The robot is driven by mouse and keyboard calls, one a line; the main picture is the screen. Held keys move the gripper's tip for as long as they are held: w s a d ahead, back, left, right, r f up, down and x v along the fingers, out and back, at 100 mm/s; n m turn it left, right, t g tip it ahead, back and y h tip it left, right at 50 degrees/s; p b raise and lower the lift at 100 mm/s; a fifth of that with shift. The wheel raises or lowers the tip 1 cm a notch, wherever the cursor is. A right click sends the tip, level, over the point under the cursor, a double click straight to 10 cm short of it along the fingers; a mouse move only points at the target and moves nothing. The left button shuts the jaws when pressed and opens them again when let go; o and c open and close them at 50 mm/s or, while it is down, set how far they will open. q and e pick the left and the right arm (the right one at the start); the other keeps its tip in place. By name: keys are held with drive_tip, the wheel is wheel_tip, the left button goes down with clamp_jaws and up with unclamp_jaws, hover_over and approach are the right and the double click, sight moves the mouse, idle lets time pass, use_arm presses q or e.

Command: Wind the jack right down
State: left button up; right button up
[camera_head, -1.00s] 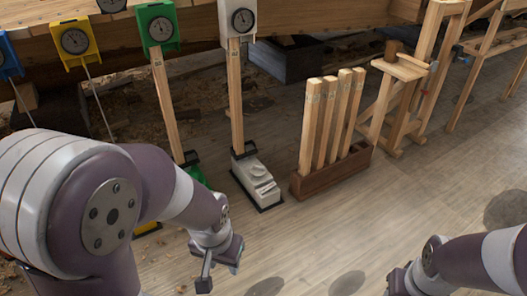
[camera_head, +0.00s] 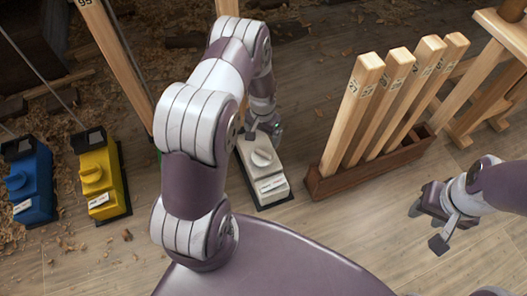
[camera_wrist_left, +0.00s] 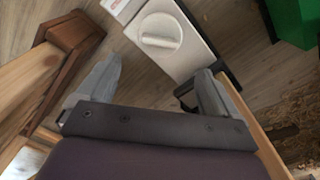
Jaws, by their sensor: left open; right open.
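The white jack (camera_head: 271,187) stands on the floor with a round ridged knob (camera_head: 262,157) on top; in the left wrist view its knob (camera_wrist_left: 160,30) lies just beyond my fingertips. My left gripper (camera_head: 268,128) hangs over the back of the white jack; in its wrist view (camera_wrist_left: 152,82) the fingers are apart and empty. A yellow jack (camera_head: 100,180) and a blue jack (camera_head: 30,185) stand to the left with similar knobs. A green jack (camera_wrist_left: 292,20) shows at the wrist view's right edge; my left arm mostly hides it in the head view. My right gripper (camera_head: 428,222) is open and empty.
A wooden rack (camera_head: 350,180) holding several upright numbered posts (camera_head: 362,105) stands right of the white jack. A wooden trestle (camera_head: 500,60) is at the far right. Wood shavings lie at left. The floor in front is clear.

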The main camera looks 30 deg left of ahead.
sight(263, 152)
use_arm(q)
wheel_tip(263, 152, down, 10)
drive_tip(key=b, duration=0.5)
drive_tip(key=c, duration=1)
